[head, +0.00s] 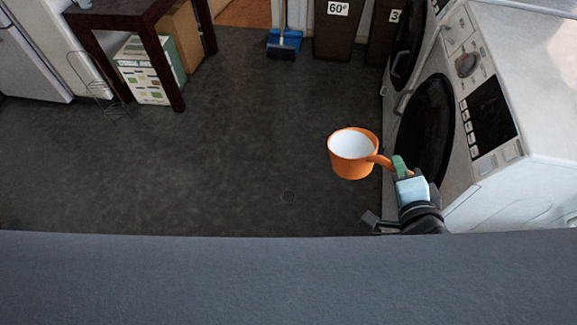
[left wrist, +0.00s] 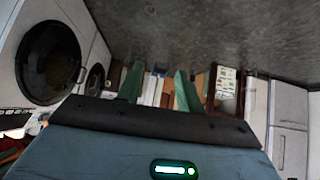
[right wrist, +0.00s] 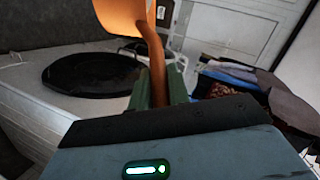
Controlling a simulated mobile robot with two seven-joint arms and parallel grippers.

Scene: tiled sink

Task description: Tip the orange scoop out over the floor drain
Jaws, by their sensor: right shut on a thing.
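The orange scoop (head: 352,168) is held in the air, its bowl opening upward and showing white inside; I cannot tell whether that is lining or contents. My right gripper (head: 401,168) is shut on its handle. In the right wrist view, the handle (right wrist: 157,70) sits between the green fingers (right wrist: 159,90), with part of the orange bowl above.
White washing machines (head: 490,110) stand close on the right, beside my right arm. A dark table (head: 120,20) with boxes (head: 145,75) stands at the back left. A blue dustpan (head: 284,42) and dark bins (head: 335,35) are at the back. The middle floor is clear.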

